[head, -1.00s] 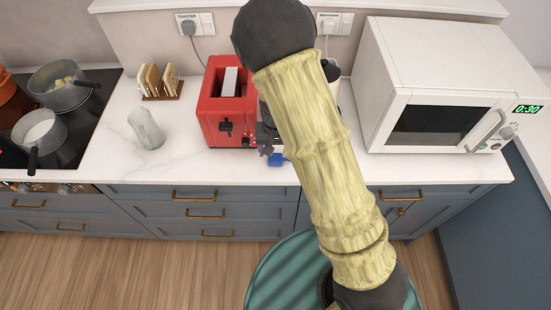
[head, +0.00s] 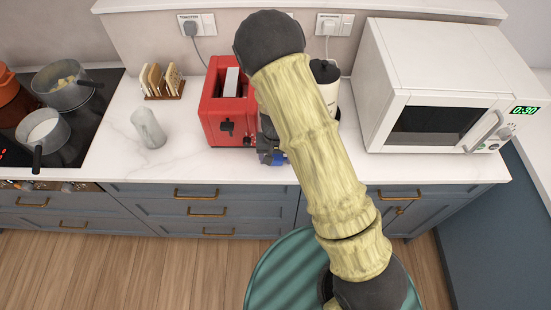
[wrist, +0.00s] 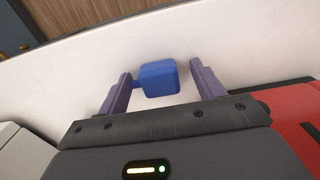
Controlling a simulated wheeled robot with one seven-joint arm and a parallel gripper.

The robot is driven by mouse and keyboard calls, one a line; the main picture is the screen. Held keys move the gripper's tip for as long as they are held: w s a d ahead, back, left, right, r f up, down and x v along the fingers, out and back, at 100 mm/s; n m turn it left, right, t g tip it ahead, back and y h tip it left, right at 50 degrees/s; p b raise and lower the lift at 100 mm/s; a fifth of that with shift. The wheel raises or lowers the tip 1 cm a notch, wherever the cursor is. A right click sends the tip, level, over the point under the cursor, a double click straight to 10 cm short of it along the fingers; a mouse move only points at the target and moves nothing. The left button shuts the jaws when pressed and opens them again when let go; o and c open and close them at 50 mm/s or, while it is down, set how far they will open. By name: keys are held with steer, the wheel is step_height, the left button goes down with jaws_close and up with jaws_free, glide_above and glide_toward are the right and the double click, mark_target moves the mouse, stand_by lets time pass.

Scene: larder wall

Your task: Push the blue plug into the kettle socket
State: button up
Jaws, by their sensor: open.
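The blue plug (wrist: 160,79) lies on the white counter near its front edge, between my gripper's two fingers in the wrist view. It is close to the left finger, with a gap to the right one. In the head view the plug (head: 279,158) shows only partly beside my gripper (head: 270,156), in front of the red toaster's right side. My gripper (wrist: 161,70) is open. The kettle socket cannot be made out; my arm covers the wall's middle, where only a sliver of a plate (head: 290,15) shows.
The red toaster (head: 227,115) stands left of my gripper, a white container with a black top (head: 327,88) behind my arm. The microwave (head: 440,100) is at right. A grey plug (head: 190,29) is in the toaster socket; a white plug (head: 328,27) is in the right socket.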

mark_target(276, 157)
steer(key=shift+w, duration=0.1)
steer(key=c, duration=1)
step_height(276, 157, up, 10)
steer(key=shift+b, duration=0.6)
